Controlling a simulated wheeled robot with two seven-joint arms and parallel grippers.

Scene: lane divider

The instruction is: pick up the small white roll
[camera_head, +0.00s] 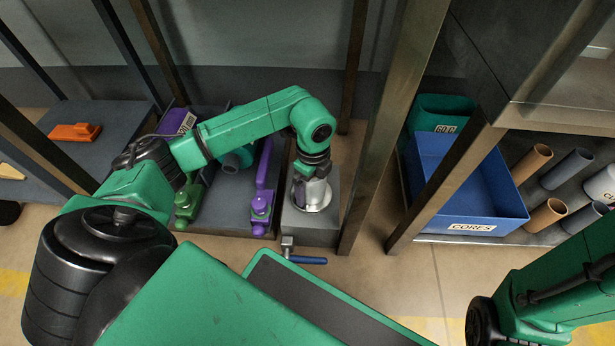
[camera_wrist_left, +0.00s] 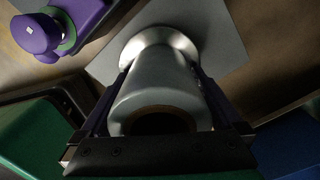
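The small white roll (camera_head: 312,192) stands upright on a round pale metal base on a grey block, below my left gripper (camera_head: 314,172). In the left wrist view the roll (camera_wrist_left: 155,85) points its hollow near end at the camera. It sits between the two fingers of my left gripper (camera_wrist_left: 162,85), one on each side. The fingers lie very close along its sides; whether they press on it cannot be told. My right forearm shows at the lower right, but its gripper is outside the view.
A purple and green clamp (camera_head: 262,205) stands just left of the roll's block. A blue-handled valve (camera_head: 305,260) sticks out in front. Metal posts (camera_head: 385,130) rise to the right. A blue bin marked CORES (camera_head: 465,190) and several tubes stand farther right.

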